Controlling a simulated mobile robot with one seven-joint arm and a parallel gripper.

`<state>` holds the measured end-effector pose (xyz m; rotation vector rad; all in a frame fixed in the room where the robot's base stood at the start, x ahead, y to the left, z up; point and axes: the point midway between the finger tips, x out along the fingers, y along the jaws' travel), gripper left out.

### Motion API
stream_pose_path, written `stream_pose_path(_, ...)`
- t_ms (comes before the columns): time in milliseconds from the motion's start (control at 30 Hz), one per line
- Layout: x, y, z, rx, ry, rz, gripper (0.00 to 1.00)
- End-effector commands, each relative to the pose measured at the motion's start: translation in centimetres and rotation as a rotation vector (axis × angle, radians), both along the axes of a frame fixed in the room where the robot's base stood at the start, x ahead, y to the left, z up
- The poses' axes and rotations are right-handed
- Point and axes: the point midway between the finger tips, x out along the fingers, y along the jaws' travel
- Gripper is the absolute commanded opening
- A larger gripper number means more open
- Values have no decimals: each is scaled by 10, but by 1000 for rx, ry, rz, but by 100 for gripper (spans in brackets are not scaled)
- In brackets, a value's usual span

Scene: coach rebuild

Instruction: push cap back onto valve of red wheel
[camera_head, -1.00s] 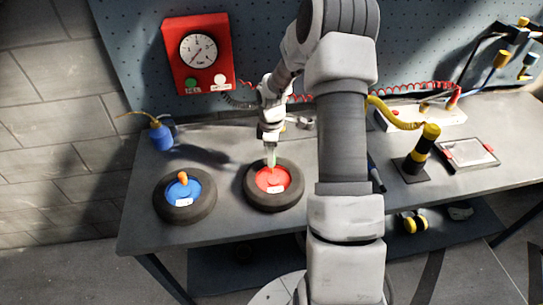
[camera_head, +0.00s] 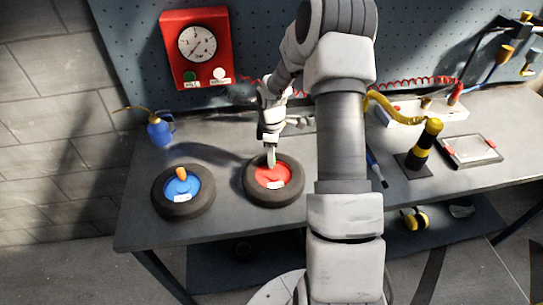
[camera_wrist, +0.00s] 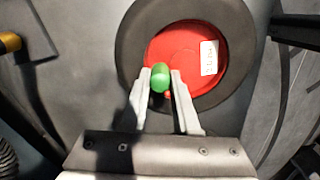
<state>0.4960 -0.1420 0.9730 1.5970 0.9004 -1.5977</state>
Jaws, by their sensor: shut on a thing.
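The red wheel (camera_head: 287,178), a dark tyre with a red hub, lies flat on the bench. It also fills the middle of the wrist view (camera_wrist: 185,48), with a white label on its hub. My gripper (camera_head: 271,161) points down over the hub. In the wrist view my gripper (camera_wrist: 161,82) is shut on a small green cap (camera_wrist: 160,77), held between the fingertips. A small red bit shows just below the cap between the fingers. The valve is not clearly seen, and I cannot tell whether the cap touches it.
A blue wheel (camera_head: 181,187) with an orange cap lies left of the red wheel. A blue oil can (camera_head: 160,131) stands behind it. A red gauge box (camera_head: 198,47) hangs on the back board. A black-and-yellow post (camera_head: 423,146) and a framed tray (camera_head: 470,150) stand right.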

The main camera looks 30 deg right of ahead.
Motion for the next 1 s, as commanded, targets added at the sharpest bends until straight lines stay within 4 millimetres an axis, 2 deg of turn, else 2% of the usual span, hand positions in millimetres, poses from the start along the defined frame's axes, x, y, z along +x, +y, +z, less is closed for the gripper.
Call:
stream_pose_path(333, 0, 0, -3, 0, 0, 0, 0)
stream_pose_path(367, 0, 0, -3, 0, 0, 0, 33)
stream_pose_path(533, 0, 0, -3, 0, 0, 0, 63)
stream_pose_path(867, 0, 0, -2, -1, -1, 0, 64)
stream_pose_path(1000, 1, 0, 11, -1, -3, -1, 64)
